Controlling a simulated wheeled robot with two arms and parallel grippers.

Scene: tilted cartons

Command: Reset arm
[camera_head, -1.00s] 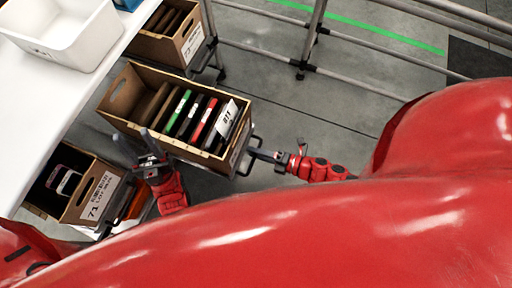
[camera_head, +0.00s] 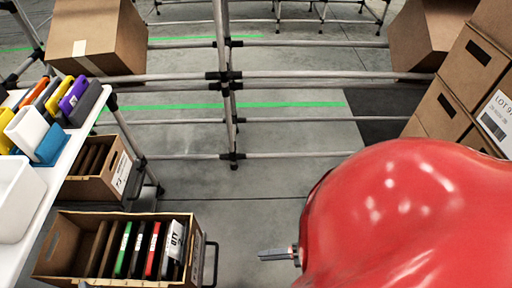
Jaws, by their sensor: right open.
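My left gripper is not clearly in view. The open carton (camera_head: 65,217) at the lower left holds brown, green, white, red and black upright items.
A second carton (camera_head: 100,185) stands behind it. The white table (camera_head: 62,165) at left carries a white bin (camera_head: 18,200) and coloured items. Metal rails (camera_head: 300,77) cross the back. Bare floor (camera_head: 255,205) lies between.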

